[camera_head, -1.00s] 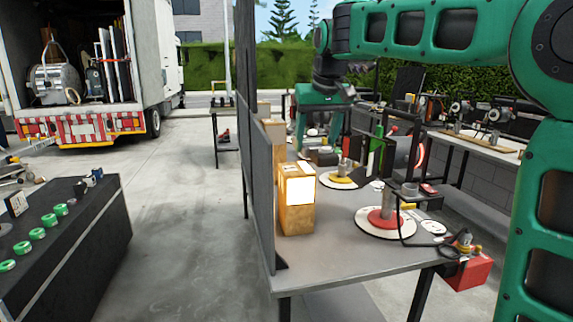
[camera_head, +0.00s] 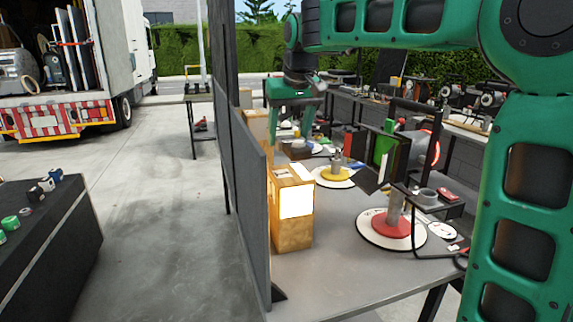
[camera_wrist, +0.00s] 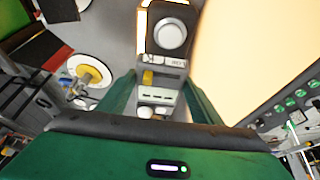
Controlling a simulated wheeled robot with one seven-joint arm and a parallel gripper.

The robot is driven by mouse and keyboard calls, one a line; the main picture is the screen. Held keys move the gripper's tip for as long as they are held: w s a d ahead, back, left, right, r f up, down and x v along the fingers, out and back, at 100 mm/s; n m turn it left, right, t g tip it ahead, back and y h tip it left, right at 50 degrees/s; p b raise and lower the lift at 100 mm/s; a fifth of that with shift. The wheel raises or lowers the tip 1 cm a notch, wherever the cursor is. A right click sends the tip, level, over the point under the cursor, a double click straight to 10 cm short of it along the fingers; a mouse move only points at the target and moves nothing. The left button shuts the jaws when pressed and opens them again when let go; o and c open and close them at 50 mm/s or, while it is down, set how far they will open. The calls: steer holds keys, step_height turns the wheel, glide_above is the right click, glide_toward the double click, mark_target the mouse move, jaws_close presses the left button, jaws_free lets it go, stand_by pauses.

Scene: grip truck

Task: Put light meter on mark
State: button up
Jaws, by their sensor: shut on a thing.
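My gripper (camera_head: 290,133) points down over the far part of the grey table in the head view. In the wrist view my gripper (camera_wrist: 160,88) has its green fingers on both sides of the light meter (camera_wrist: 169,62), a dark and grey device with a round white dome and a yellow button. The gripper is shut on it. In the head view the meter is too small and hidden to make out clearly. I cannot tell which spot is the mark.
A lit wooden box (camera_head: 293,230) stands by the dark partition (camera_head: 240,165) at the table's left edge. White discs carry a yellow-based stand (camera_head: 336,173) and a red-based stand (camera_head: 391,225). The table's front is bare.

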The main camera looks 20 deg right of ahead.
mark_target(293, 140)
steer(key=shift+d+f, duration=0.15)
steer(key=shift+f, duration=3.4)
steer(key=o, duration=1.4)
steer(key=shift+o, duration=0.2)
steer(key=v, duration=1.2)
steer(key=shift+s, duration=0.1)
